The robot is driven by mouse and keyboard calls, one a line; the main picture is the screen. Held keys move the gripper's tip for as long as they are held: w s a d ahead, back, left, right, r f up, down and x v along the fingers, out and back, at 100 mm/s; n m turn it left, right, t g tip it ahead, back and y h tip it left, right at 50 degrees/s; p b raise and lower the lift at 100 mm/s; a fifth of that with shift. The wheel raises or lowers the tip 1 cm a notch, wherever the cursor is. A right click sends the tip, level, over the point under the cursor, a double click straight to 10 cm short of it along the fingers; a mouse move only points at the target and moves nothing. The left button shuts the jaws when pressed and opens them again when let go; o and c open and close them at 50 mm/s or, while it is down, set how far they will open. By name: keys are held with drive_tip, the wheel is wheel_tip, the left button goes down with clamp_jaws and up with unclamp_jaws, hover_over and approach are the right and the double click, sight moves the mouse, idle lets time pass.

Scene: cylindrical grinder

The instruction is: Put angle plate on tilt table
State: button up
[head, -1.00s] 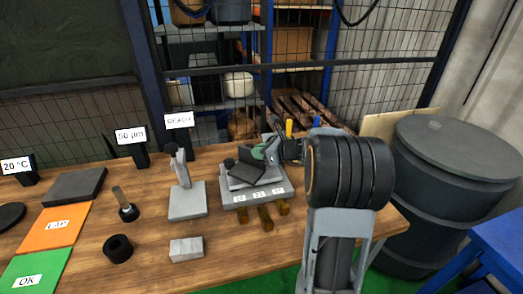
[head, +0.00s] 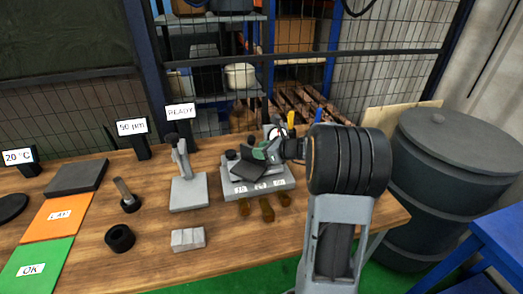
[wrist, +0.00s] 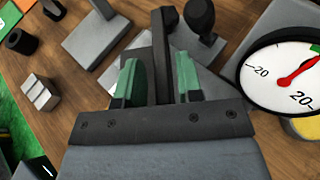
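The tilt table (head: 240,189) is a grey block with small white labels on its front, standing at the right of the bench. The angle plate (head: 264,171), dark grey, rests on top of it, partly hidden by my gripper (head: 271,150). In the wrist view my gripper (wrist: 160,82) has green fingertips on either side of the angle plate's upright wall (wrist: 162,55). Narrow gaps seem to show between wall and fingers, so the fingers look open around it. The wall's lower end is hidden by the gripper body.
A dial gauge (wrist: 292,72) stands close to the right of my gripper. A grey stand (head: 188,193) is left of the tilt table. A light block (head: 187,239) and a black ring (head: 119,238) lie nearer the front. Brownish knobs (head: 267,210) stick out before the tilt table.

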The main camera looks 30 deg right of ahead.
drive_tip(key=shift+o, duration=0.4)
drive_tip(key=shift+r, duration=0.2)
drive_tip(key=shift+s+d+r, duration=0.1)
drive_tip(key=shift+s+d, duration=0.05)
drive_tip(key=shift+d, duration=0.05)
drive_tip(key=v, duration=1.1)
drive_tip(key=s+a+f+n+g+h, duration=0.2)
drive_tip(key=s+a+n, duration=0.5)
drive_tip(key=n, duration=0.7)
drive_tip(key=s+a+f+n+g+h, duration=0.3)
drive_tip(key=s+a+n+g+h, duration=0.2)
drive_tip(key=s+a+n, duration=0.3)
drive_tip(key=a+n+g, duration=0.1)
drive_tip(key=a+n, duration=0.2)
drive_tip(key=n, duration=0.4)
drive_tip(key=shift+a+p, duration=0.25)
drive_tip(key=shift+p, duration=0.05)
drive_tip(key=shift+w+f, duration=0.1)
